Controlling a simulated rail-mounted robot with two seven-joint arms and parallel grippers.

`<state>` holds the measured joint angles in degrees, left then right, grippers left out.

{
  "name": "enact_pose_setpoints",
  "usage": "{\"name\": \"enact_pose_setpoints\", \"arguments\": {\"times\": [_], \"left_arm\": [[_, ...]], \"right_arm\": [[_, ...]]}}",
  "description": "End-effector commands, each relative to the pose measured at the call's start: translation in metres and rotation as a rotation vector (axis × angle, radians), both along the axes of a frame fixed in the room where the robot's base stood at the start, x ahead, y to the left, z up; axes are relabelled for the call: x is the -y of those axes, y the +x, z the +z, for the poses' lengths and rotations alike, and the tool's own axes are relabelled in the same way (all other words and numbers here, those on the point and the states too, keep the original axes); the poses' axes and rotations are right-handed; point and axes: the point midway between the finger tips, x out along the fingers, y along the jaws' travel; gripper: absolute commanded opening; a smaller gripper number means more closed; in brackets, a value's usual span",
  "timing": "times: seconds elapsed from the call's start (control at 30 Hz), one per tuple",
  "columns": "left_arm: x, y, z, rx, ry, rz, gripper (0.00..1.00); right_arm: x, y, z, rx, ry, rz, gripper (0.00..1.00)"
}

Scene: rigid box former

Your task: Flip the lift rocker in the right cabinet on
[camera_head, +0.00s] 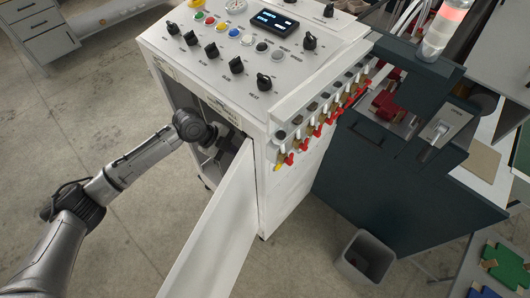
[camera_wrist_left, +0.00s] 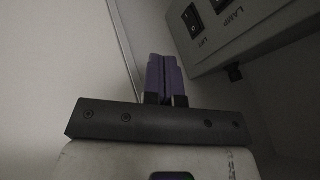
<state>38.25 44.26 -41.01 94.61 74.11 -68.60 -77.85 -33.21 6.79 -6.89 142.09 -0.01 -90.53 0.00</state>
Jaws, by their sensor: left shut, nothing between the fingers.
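The lift rocker (camera_wrist_left: 193,18) is a small black switch marked "LIFT" on a grey panel (camera_wrist_left: 250,35) inside the cabinet, at the upper right of the left wrist view. Which way it is tipped is too dark to tell. My left gripper (camera_wrist_left: 164,78) is shut and empty, its purple fingers together, below and left of the rocker and apart from it. In the head view my left arm reaches into the open front of the white cabinet (camera_head: 290,205), and its gripper (camera_head: 212,152) is partly hidden in the shadowed opening. My right gripper is not in view.
A second rocker (camera_wrist_left: 222,3) marked "LAMP" sits beside the lift one. A dark knob (camera_wrist_left: 234,73) is under the panel's edge. The white cabinet door (camera_head: 215,235) stands open close to my left arm. Knobs and red-yellow valve handles (camera_head: 325,120) line the cabinet top and side.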

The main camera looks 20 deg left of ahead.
Motion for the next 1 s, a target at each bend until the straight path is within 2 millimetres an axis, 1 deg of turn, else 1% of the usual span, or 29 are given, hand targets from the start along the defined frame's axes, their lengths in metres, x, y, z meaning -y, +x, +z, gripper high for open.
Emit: {"name": "enact_pose_setpoints", "arguments": {"times": [0.23,0.37,0.47,0.9,1.0], "left_arm": [[0.001,0.0,-0.001,-0.001,0.0,0.001,0.0],[0.004,0.002,-0.008,-0.003,-0.001,0.002,0.0],[0.012,0.005,-0.018,-0.003,-0.003,0.001,0.0],[0.053,0.027,-0.085,-0.002,-0.001,0.001,0.0],[0.058,0.041,-0.085,0.0,-0.002,0.003,0.0]], "right_arm": [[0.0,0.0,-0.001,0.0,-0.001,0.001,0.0],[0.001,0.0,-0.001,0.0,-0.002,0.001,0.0],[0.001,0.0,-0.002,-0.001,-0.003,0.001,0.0],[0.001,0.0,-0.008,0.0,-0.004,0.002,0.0],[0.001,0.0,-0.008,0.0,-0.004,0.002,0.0]]}}
